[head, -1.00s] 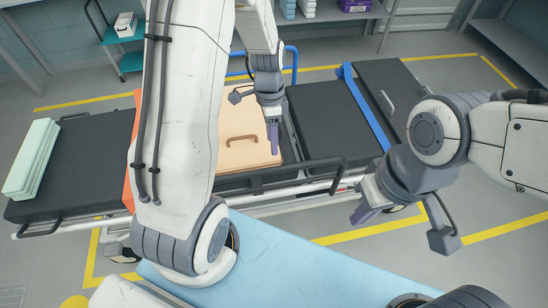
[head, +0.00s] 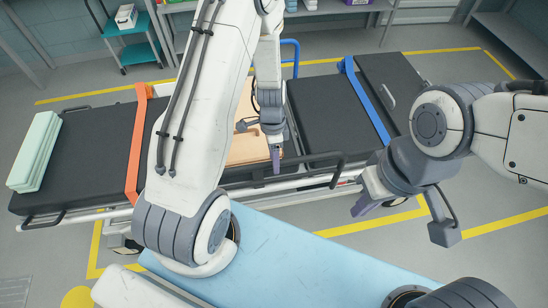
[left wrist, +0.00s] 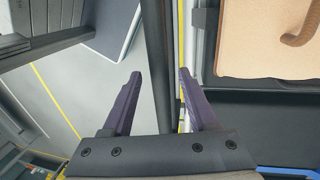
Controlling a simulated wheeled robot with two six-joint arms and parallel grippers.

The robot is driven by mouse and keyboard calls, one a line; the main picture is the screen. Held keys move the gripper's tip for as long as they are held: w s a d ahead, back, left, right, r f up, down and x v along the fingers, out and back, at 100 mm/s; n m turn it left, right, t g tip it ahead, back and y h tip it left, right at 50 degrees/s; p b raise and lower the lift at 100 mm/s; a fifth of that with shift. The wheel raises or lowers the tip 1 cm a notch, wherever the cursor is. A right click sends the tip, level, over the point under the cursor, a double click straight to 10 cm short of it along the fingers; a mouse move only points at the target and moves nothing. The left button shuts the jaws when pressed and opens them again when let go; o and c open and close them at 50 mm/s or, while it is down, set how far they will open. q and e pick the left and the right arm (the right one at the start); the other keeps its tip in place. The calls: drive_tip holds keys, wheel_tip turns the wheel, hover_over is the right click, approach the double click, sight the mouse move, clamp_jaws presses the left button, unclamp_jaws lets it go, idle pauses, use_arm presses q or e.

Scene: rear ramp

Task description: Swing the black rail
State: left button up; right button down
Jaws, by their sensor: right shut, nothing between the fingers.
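The black rail (head: 315,161) runs along the near side of the stretcher, with a bent-up end at its right. My left gripper (head: 276,166) points down at the rail near its middle in the head view. In the left wrist view its two purple fingers (left wrist: 160,98) are spread apart, and the dark rail (left wrist: 158,50) runs between them in the picture. I cannot tell whether the fingers touch the rail. My right gripper (head: 368,198) is shut and empty, in front of the stretcher to the right. My left arm hides part of the stretcher.
The stretcher has a black mattress (head: 95,150), an orange strap (head: 138,140), a blue strap (head: 368,105) and a tan board (head: 245,150) with a handle. A mint-green stack (head: 36,150) lies at its left end. A light blue surface (head: 290,250) is in front.

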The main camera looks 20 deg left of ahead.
use_arm(q)
clamp_jaws()
idle(1.3)
